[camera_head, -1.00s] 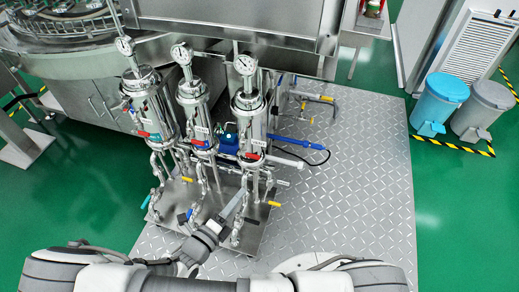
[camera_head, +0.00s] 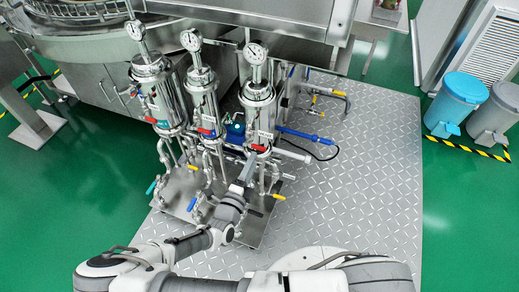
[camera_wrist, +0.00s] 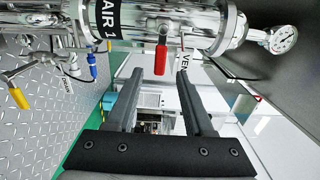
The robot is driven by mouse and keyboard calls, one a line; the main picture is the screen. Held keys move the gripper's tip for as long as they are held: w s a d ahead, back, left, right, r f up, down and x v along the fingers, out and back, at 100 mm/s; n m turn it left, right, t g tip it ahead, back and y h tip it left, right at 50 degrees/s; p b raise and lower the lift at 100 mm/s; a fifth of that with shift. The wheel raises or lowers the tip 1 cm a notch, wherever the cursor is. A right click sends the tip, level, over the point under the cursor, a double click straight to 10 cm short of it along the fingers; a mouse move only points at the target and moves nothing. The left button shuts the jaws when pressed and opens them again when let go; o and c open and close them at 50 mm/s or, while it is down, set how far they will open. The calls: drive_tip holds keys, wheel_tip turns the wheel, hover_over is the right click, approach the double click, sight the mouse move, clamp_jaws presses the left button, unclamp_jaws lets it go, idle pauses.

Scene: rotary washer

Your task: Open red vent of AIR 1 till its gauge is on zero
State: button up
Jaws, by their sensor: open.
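The steel AIR 1 housing (camera_wrist: 200,25) lies sideways across the top of the wrist view, its black label (camera_wrist: 104,18) partly cut off. Its red vent handle (camera_wrist: 160,57) hangs from it, near a VENT tag (camera_wrist: 184,66). Its gauge (camera_wrist: 284,39) is at the upper right, too small to read surely. My gripper (camera_wrist: 156,78) is open and empty; the red handle shows between its fingertips, apparently beyond them and untouched. In the head view my gripper (camera_head: 246,174) is just below the right housing (camera_head: 258,115), near its red handle (camera_head: 258,148); that housing's gauge is on top (camera_head: 255,53).
Two similar housings stand to the left, the middle one (camera_head: 203,90) and the left one (camera_head: 155,92), with red handles too. A yellow-handled valve (camera_wrist: 18,98) is at left in the wrist view. A blue-handled pipe (camera_head: 300,135) juts right. The plated floor (camera_head: 370,180) at right is clear.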

sight(259, 149)
drive_tip(key=b+x, duration=0.1)
drive_tip(key=x, duration=0.6)
clamp_jaws()
idle(1.3)
